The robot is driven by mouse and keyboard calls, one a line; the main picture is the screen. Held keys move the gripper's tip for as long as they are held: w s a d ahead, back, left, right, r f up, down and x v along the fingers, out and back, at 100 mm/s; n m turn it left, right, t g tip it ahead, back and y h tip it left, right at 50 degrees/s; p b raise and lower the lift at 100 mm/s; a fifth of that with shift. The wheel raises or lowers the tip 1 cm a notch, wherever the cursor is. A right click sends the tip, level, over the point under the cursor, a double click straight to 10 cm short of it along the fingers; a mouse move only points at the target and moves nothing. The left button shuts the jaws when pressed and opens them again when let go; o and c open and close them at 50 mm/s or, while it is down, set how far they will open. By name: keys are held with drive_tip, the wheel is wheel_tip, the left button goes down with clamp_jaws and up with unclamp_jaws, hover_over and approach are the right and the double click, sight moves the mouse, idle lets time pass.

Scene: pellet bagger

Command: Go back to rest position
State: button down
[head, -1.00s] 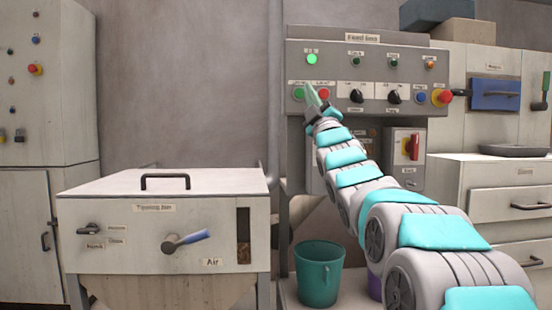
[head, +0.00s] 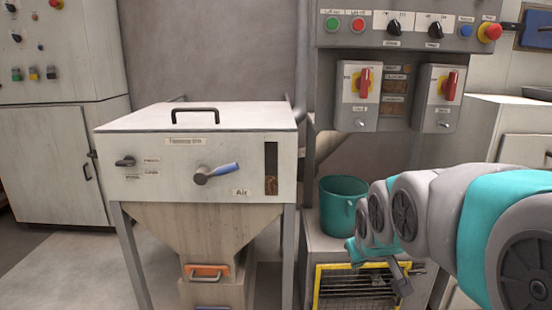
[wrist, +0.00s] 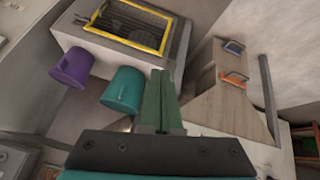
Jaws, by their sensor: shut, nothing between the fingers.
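My gripper (wrist: 161,100) shows in the wrist view with its two green fingers pressed together and nothing between them. In the head view my arm comes in from the right and folds down. Its end is low, in front of the teal bucket (head: 340,203) and above the yellow-framed grille (head: 366,268). The fingertips are hard to make out there. The control panel (head: 408,60) stands above and behind my arm, apart from it.
The white hopper (head: 245,185) with a blue-tipped lever (head: 216,172) stands at the left on metal legs. A purple bucket (wrist: 72,66) sits beside the teal one in the wrist view. Open floor (head: 60,258) lies at the lower left.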

drive_tip(key=s+f+m+g, duration=0.1)
drive_tip(key=s+f+g, duration=0.2)
drive_tip(key=s, duration=0.6)
drive_tip(key=s+a+f+m+g, duration=0.1)
drive_tip(key=s+f+g, duration=0.1)
drive_tip(key=s, duration=0.7)
drive_tip(key=s+a+f+g+p, duration=0.1)
drive_tip(key=s+f+g, duration=0.2)
drive_tip(key=s, duration=0.7)
drive_tip(key=shift+f+m+g+y, duration=0.3)
drive_tip(key=shift+f+m, duration=0.1)
drive_tip(key=shift+f, duration=0.35)
drive_tip(key=shift+d, duration=0.15)
